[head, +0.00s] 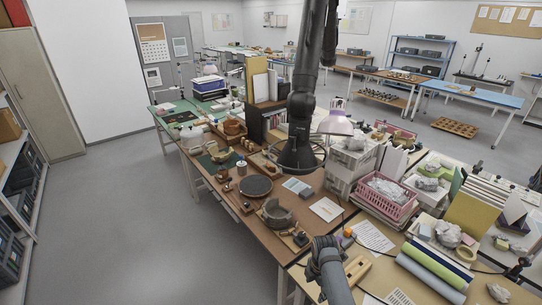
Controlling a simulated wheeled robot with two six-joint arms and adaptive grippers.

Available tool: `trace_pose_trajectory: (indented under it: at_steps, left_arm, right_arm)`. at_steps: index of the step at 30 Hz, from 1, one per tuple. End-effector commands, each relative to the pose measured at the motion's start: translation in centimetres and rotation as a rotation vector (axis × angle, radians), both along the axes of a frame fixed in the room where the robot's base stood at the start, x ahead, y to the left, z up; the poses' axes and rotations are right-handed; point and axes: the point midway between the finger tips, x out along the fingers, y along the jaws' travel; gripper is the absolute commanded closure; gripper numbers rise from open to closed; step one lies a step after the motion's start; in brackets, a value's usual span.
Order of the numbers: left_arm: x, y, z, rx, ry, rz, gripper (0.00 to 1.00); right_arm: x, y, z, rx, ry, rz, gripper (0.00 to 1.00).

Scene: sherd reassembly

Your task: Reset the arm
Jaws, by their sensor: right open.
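My right gripper (320,247) shows at the bottom middle of the head view, at the end of a grey arm link, by the near corner of the brown workbench (226,200). Its jaws are open, and I see nothing held in it. Its fingers are small and partly hidden by the arm. A grey-brown broken vessel (277,212) stands on the bench to its upper left, apart from it. A dark round disc (256,186) lies farther left. My left gripper does not show.
A dark jointed arm section comes down from the top and hides part of the bench. A pink crate (388,207) and rolled sheets (432,270) crowd the right side. A white sheet (326,209) lies flat on the bench. The grey floor (130,215) at left is clear.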

Motion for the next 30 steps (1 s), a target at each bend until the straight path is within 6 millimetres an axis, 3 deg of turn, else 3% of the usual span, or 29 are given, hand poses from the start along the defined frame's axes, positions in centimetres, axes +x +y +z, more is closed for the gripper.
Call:
trace_pose_trajectory:
  at_steps: [3,7,11,15,17,20,24,27,30]
  left_arm:
    - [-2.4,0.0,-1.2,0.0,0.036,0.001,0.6]
    - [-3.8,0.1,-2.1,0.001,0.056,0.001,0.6]
    - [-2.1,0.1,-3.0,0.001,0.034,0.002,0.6]
    - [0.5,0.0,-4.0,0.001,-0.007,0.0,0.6]
    - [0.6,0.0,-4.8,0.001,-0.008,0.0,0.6]
    - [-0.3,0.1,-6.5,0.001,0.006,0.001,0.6]
    - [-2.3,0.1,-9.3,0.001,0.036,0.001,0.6]
    - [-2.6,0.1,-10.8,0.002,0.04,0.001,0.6]
    - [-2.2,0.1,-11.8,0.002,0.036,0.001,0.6]
  right_arm:
    - [-1.2,-0.4,-3.5,-0.001,0.002,-0.089,0.41]
    - [-2.6,-1.0,-7.2,-0.003,-0.002,-0.204,0.41]
    - [-4.6,-1.7,-11.5,-0.002,-0.01,-0.347,0.41]
    - [-7.9,-2.8,-17.3,0.0,-0.018,-0.542,0.41]
    - [-9.8,-3.4,-20.3,0.001,-0.023,-0.646,0.41]
    - [-14.6,-4.8,-26.3,0.004,-0.032,-0.871,0.41]
    - [-23.7,-7.6,-34.7,0.013,-0.057,-1.263,0.41]
    - [-30.2,-9.6,-38.9,0.025,-0.082,-1.525,0.41]
    - [-35.5,-11.3,-41.3,0.041,-0.105,-1.735,0.41]
